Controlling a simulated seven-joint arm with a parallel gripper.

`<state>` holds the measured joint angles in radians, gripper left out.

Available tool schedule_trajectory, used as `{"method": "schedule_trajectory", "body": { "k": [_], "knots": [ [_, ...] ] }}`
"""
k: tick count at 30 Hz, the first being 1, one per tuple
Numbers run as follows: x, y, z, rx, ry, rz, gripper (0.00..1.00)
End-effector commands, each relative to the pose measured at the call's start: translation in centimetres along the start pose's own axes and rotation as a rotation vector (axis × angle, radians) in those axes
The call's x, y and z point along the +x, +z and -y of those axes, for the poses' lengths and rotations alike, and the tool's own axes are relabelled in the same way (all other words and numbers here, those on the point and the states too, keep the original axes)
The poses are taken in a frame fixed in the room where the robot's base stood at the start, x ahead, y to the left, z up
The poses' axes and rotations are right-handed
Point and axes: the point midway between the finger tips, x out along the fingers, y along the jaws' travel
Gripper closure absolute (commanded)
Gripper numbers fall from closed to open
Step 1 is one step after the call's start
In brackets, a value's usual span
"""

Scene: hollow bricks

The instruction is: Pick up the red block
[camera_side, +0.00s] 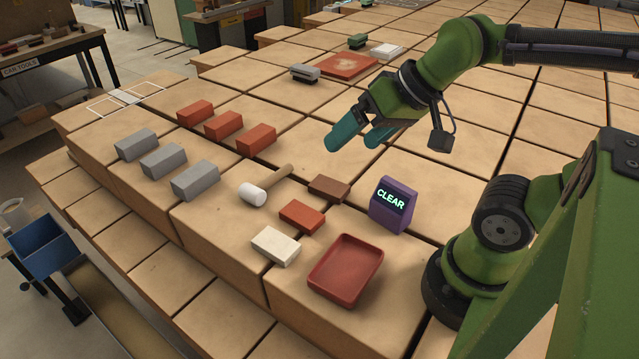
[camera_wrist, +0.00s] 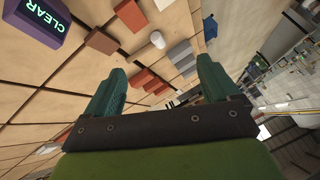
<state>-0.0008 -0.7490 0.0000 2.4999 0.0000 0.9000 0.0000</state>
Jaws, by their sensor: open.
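Three red bricks lie in a row, the left one (camera_side: 195,113), the middle one (camera_side: 223,124) and the right one (camera_side: 257,139). They also show between my fingers in the wrist view (camera_wrist: 143,77). Another red block (camera_side: 301,216) lies apart from them, nearer the front, by a red tray; it shows at the top of the wrist view (camera_wrist: 130,15). My gripper (camera_side: 352,143) is open and empty, with teal fingers. It is held above the tiled surface, to the right of the row of red bricks, touching none of them. Both fingers also show in the wrist view (camera_wrist: 160,76).
Three grey bricks (camera_side: 163,160) lie left of the red row. A white-headed mallet (camera_side: 253,195), a brown block (camera_side: 329,188), a white block (camera_side: 275,246), the red tray (camera_side: 318,281) and a purple CLEAR sign (camera_side: 381,214) stand nearer the front. Tiles below my gripper look clear.

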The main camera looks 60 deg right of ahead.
Motion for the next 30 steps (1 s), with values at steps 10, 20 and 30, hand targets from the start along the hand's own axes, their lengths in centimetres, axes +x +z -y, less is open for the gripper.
{"method": "schedule_trajectory", "body": {
  "k": [10, 20, 30],
  "knots": [
    [5.2, -1.8, 0.4, -0.052, 0.102, 0.233, 0.12],
    [12.7, -5.3, 0.2, -0.227, 0.255, 0.517, 0.12],
    [14.4, -6.3, -0.4, -0.318, 0.296, 0.591, 0.12]
  ]
}}
